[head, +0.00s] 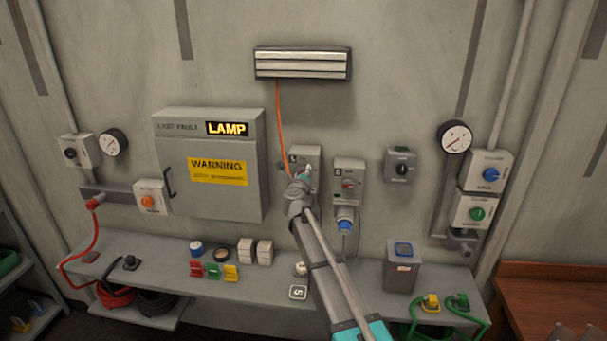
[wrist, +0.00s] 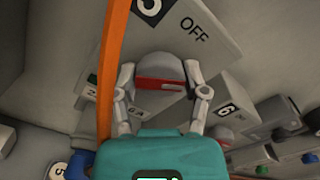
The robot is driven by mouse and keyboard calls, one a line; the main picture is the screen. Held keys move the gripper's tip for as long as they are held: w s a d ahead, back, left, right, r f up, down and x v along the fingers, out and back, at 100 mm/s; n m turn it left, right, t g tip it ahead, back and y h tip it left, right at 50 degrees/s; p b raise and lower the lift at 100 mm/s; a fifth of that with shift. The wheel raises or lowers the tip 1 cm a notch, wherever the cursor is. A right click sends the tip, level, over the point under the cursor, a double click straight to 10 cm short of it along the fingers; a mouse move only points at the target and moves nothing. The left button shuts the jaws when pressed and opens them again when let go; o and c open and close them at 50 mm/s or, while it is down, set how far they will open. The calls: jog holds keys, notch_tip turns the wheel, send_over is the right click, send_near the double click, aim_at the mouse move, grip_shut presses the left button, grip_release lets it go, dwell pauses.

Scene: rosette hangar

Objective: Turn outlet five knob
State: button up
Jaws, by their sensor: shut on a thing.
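The outlet five box (head: 299,152) is a grey wall box left of a similar box, partly covered by my arm in the head view. In the wrist view, its sloped face (wrist: 208,58) bears "OFF" and a cut-off dark number plate. Its round grey knob (wrist: 160,66) has a red bar across it, lying nearly level in the picture. My gripper (wrist: 161,78) is shut on this knob, one finger on each side. In the head view my gripper (head: 301,181) is at the box's lower part and hides the knob.
An orange cable (head: 280,118) hangs from the wall vent (head: 302,63) and passes close beside my gripper in the wrist view (wrist: 112,60). The outlet six box (head: 348,178) with a blue plug (head: 345,217) stands close on the right. A bench (head: 150,262) with small items runs below.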

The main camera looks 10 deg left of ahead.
jog(key=n, duration=0.5)
jog(key=shift+n, duration=0.3)
jog(key=n, duration=0.6)
dwell(0.4)
jog(key=o, duration=1.1)
jog(key=shift+o, duration=0.2)
jog(key=s, duration=1.2)
jog(key=shift+a, duration=0.2)
